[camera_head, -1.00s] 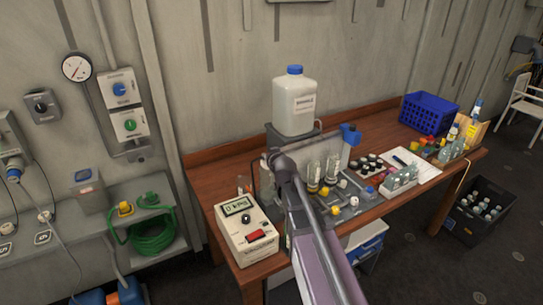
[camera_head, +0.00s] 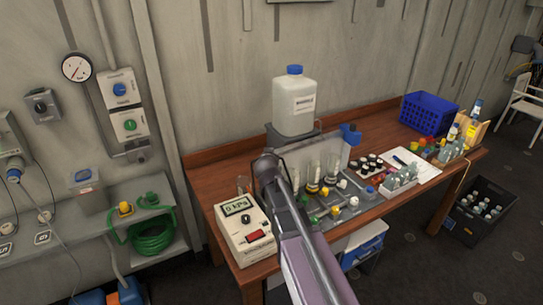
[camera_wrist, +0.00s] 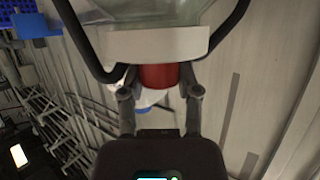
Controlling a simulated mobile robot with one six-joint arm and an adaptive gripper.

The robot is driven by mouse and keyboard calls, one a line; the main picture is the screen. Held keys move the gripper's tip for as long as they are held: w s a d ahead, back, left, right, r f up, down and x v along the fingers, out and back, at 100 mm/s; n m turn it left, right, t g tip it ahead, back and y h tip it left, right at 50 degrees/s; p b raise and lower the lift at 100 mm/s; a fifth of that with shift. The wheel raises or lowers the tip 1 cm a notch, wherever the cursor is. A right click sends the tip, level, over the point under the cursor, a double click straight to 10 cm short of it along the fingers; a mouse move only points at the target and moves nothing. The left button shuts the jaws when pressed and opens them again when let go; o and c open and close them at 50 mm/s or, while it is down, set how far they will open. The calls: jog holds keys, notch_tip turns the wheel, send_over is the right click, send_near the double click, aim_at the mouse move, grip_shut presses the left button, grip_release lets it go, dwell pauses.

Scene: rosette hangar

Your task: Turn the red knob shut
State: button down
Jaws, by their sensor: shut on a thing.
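The red knob (camera_wrist: 158,76) shows in the wrist view as a short red cylinder just below a pale band on a clear vessel (camera_wrist: 150,45). My gripper (camera_wrist: 160,84) has one finger on each side of the knob and is shut on it. The knob's turn position cannot be told, since the fingers and the vessel cover part of it. In the head view, the knob and my gripper are hidden behind my arm, which reaches over the front of the wooden bench (camera_head: 205,177).
A white jug (camera_head: 295,108) with a blue cap stands at the back of the bench. A meter box (camera_head: 245,230) with a display is at the front left, close to my arm. Small vials and a blue crate (camera_head: 430,113) stand to the right. A bottle crate (camera_head: 478,212) is on the floor.

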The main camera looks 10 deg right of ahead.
jog(key=shift+m+g+h, duration=0.6)
jog(key=shift+m+h, duration=0.7)
jog(key=shift+h, duration=0.1)
jog(key=shift+c, duration=1.5)
grip_release()
jog(key=shift+w+f, duration=0.1)
